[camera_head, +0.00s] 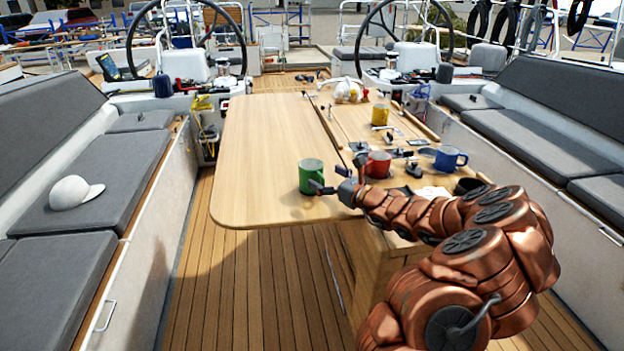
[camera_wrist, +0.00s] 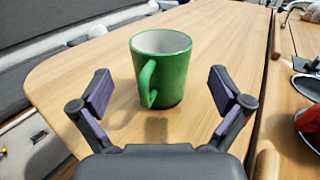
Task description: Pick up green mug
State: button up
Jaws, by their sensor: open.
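The green mug (camera_head: 311,175) stands upright on the light wooden table (camera_head: 262,135), near its front edge. In the wrist view the green mug (camera_wrist: 164,75) is ahead of my gripper and roughly centred, with its handle toward me and slightly left. My gripper (camera_head: 334,187) is just right of the mug in the head view. In the wrist view my gripper (camera_wrist: 161,86) is open, one finger to each side of the mug's near side, with gaps on both sides. It holds nothing. The mug's inside looks empty, though its bottom is hidden.
A red mug (camera_head: 378,164) stands just behind my gripper. A blue mug (camera_head: 450,158) and a yellow mug (camera_head: 380,115) stand on the table's right half among small fittings. The table's left half is clear. A white cap (camera_head: 75,191) lies on the left bench.

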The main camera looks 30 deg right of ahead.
aim_at(314, 160)
jog(key=shift+p+x, duration=1.05)
jog(key=shift+x, duration=1.6)
jog(key=shift+d, duration=0.1)
jog(key=shift+c, duration=0.4)
jog(key=c, duration=1.1)
jog(key=shift+r+b, duration=0.65)
jog(key=shift+r, duration=0.9)
jog(key=shift+s+r, duration=0.25)
jog(key=s+b, duration=0.1)
jog(key=s, duration=0.4)
jog(key=s+r+b, duration=0.1)
jog(key=s, duration=0.4)
jog(key=s+a+b, duration=0.1)
jog(key=s, duration=0.4)
jog(key=shift+s+r+b, duration=0.25)
jog(key=shift+b, duration=0.15)
